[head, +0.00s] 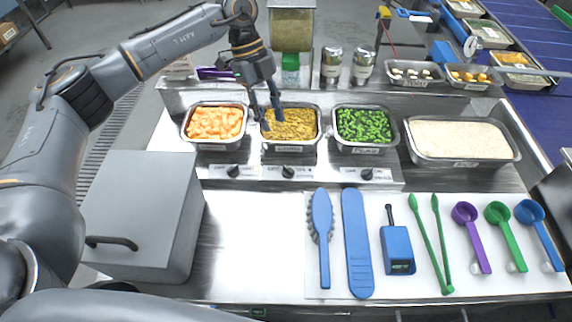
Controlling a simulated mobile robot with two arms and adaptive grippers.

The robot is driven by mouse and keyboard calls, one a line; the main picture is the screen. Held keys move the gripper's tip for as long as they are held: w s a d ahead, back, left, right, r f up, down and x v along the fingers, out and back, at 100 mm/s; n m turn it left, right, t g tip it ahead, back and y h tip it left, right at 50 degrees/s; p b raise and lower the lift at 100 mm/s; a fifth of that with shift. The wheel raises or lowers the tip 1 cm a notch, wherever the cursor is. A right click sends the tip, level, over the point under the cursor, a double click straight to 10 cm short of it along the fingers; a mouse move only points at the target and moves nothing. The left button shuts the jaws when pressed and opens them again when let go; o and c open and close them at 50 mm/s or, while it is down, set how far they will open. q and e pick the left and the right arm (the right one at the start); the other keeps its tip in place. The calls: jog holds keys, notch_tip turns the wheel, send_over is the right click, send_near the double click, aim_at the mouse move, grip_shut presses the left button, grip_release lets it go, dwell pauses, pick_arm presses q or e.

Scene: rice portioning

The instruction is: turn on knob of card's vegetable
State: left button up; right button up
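Three pans stand in a row: orange diced vegetable, likely carrot (215,123), yellow-brown pieces (292,125), and green pieces, likely peas (364,125). Below them on the front panel are the dark left knob (234,171), middle knob (288,172) and right knob (367,174), each beside a small label too small to read. A pale card-like item (180,66) at the back left is partly hidden by my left arm; its content is unreadable. My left gripper (265,119) points down over the middle pan's left side, fingers apart and empty. My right gripper is out of view.
A large pan of rice (462,139) stands right of the peas. A grey box with a handle (142,212) stands front left. Blue utensils, a blue thermometer (397,248), green tongs (431,243) and several scoops lie in front. Two shakers and a dispenser (292,28) stand behind.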

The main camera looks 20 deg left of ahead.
aim_at(288, 168)
pick_arm(q)
jog(key=p+x, duration=0.3)
jog(key=x, duration=0.9)
jog(key=shift+s+d+f, duration=0.15)
jog(key=shift+s+f, duration=0.05)
jog(key=shift+s, duration=0.05)
jog(key=shift+f, duration=0.35)
grip_shut()
